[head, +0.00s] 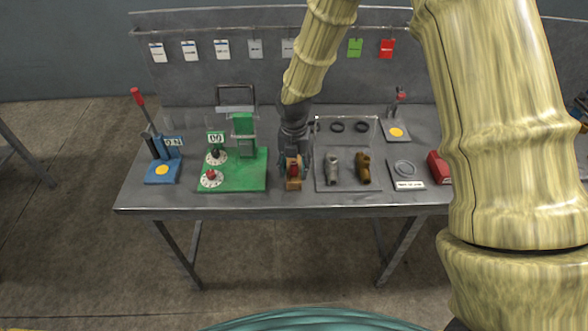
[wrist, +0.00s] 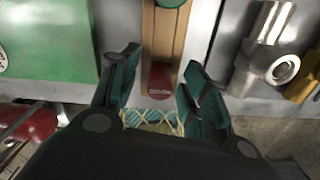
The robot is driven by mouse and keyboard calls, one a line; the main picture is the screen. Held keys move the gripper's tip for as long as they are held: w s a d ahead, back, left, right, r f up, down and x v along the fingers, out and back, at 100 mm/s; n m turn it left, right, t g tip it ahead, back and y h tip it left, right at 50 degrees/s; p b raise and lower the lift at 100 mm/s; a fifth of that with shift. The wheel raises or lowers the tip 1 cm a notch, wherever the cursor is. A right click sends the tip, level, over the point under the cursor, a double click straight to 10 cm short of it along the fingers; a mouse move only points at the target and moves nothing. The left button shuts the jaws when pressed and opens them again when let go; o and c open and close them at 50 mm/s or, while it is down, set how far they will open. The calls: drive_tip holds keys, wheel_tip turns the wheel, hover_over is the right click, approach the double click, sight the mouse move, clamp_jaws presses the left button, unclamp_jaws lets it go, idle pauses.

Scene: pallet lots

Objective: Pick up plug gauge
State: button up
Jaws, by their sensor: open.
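The plug gauge seems to be the piece with a red end (wrist: 160,82) and a green end (wrist: 172,2) lying along a wooden holder (wrist: 148,40) in the wrist view. In the head view the holder (head: 293,185) stands near the table's front edge, with red showing on it. My gripper (head: 295,163) is above it, pointing down. In the wrist view my gripper (wrist: 159,68) is open, with one finger on each side of the holder near the red end. I cannot tell whether the fingers touch anything. The gauge's middle is hard to make out.
A green fixture (head: 250,178) with dials stands close on the left. A clear-walled tray (head: 347,184) with a grey fitting (head: 332,168) and a brown fitting (head: 363,168) is close on the right. A blue lever device (head: 163,170) stands far left. A red object (head: 439,168) lies at right.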

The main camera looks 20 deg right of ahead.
clamp_jaws()
drive_tip(key=shift+r, duration=0.15)
